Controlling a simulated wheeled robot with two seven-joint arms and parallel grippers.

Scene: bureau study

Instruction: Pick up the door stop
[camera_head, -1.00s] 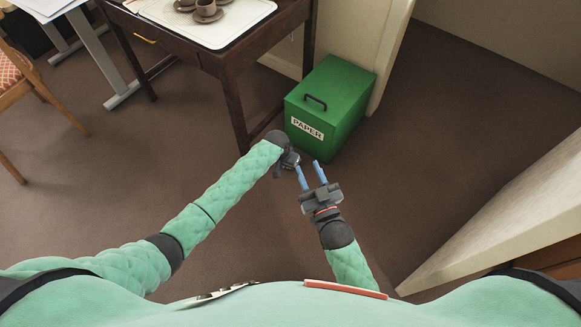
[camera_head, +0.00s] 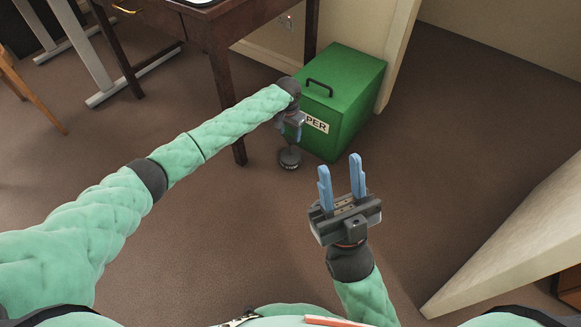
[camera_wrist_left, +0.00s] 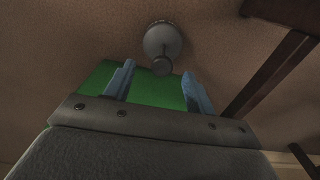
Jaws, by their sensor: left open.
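The door stop (camera_head: 290,158) is a small dark grey round piece with a knob, standing on the brown carpet in front of the green bin. In the left wrist view the door stop (camera_wrist_left: 161,40) is at the top middle, its narrow knob pointing toward the gap between my fingers. My left gripper (camera_head: 298,134) is just above the door stop, beside the bin's front. Its blue fingers are apart and hold nothing in the left wrist view (camera_wrist_left: 159,74). My right gripper (camera_head: 340,168) is open and empty, to the right of the door stop.
The green paper bin (camera_head: 343,105) stands directly behind the door stop. A dark wooden table (camera_head: 215,45) is at the back left. A pale panel (camera_head: 510,240) stands at the right. The carpet (camera_head: 440,130) between is clear.

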